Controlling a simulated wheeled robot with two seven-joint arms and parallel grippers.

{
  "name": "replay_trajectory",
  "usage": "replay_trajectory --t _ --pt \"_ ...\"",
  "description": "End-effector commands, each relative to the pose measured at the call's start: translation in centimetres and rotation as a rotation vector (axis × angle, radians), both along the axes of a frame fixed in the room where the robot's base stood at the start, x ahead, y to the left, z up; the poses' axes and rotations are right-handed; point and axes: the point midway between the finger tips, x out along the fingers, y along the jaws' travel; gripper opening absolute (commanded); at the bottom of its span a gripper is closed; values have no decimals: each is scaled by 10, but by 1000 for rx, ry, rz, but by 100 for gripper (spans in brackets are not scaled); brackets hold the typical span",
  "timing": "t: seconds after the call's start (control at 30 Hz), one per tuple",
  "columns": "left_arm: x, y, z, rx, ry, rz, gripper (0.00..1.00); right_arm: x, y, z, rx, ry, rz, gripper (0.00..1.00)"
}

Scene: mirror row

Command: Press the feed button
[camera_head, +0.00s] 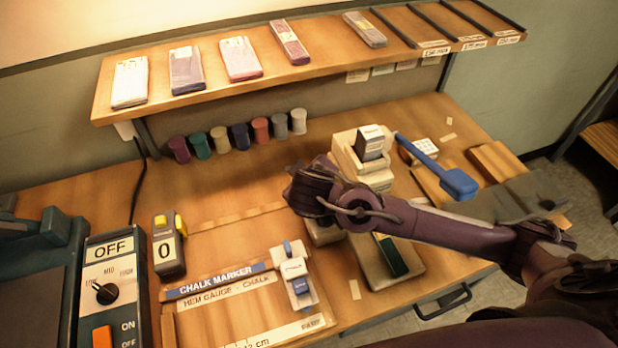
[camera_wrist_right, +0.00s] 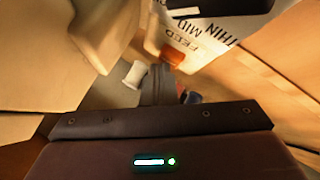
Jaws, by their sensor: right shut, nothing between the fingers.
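In the right wrist view, an orange-red button (camera_wrist_right: 173,58) sits at the edge of a white panel (camera_wrist_right: 195,32) marked FEED, with MID and THIN beside it, all upside down. My right gripper (camera_wrist_right: 160,72) is shut and empty, its dark fingertips very close to the button. I cannot tell whether they touch it. In the head view, my right gripper (camera_head: 303,188) hangs left of a cream machine (camera_head: 345,155) with a dark-faced block on top. Its fingertips are not clear there, and I cannot make out the button. My left gripper is not in view.
Several thread spools (camera_head: 240,136) stand at the back under a shelf (camera_head: 270,80) holding packets. A blue-handled tool (camera_head: 440,168) lies right of the machine. A chalk marker board (camera_head: 235,310) is in front.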

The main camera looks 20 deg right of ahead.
Motion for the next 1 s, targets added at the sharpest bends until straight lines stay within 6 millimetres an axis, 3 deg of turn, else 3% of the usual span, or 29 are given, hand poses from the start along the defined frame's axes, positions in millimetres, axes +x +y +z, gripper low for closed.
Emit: replay_trajectory --t 0.3,0.63,1.0 --pt "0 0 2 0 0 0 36 0 0 1 -2 3 0 0" --pt "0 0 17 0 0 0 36 0 0 18 -1 2 -1 0" --pt "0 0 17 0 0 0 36 0 0 19 0 1 -1 0"
